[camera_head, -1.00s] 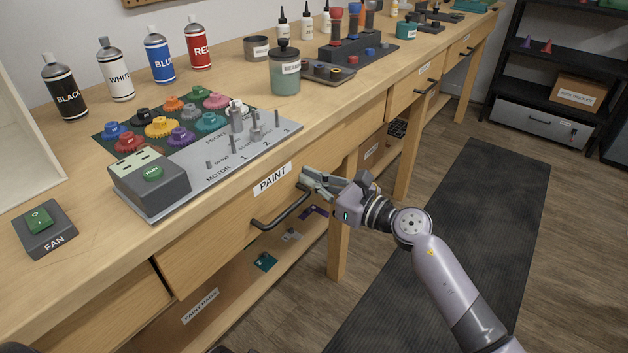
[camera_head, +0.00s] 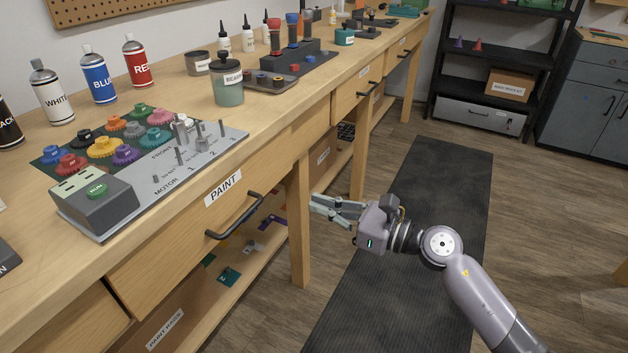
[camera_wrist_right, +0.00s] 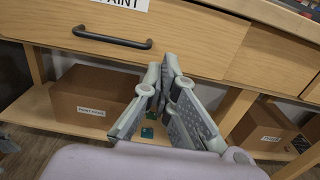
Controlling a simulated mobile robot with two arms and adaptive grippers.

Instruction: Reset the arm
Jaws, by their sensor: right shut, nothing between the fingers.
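My right arm reaches in from the lower right in the head view. Its gripper (camera_head: 318,205) is shut and empty, in the air in front of the workbench leg. It is to the right of the PAINT drawer's dark handle (camera_head: 236,216), with a clear gap. The PAINT drawer (camera_head: 180,240) looks shut or nearly so. In the right wrist view the fingertips (camera_wrist_right: 168,62) come together with nothing between them, and the handle (camera_wrist_right: 112,38) is up and to the left.
The workbench (camera_head: 270,118) carries spray cans, a gear board with a motor box (camera_head: 95,200), and a labelled jar (camera_head: 228,88). A lower shelf (camera_head: 205,305) holds boxes and small parts. A black mat (camera_head: 420,220) covers the floor; the aisle right is open.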

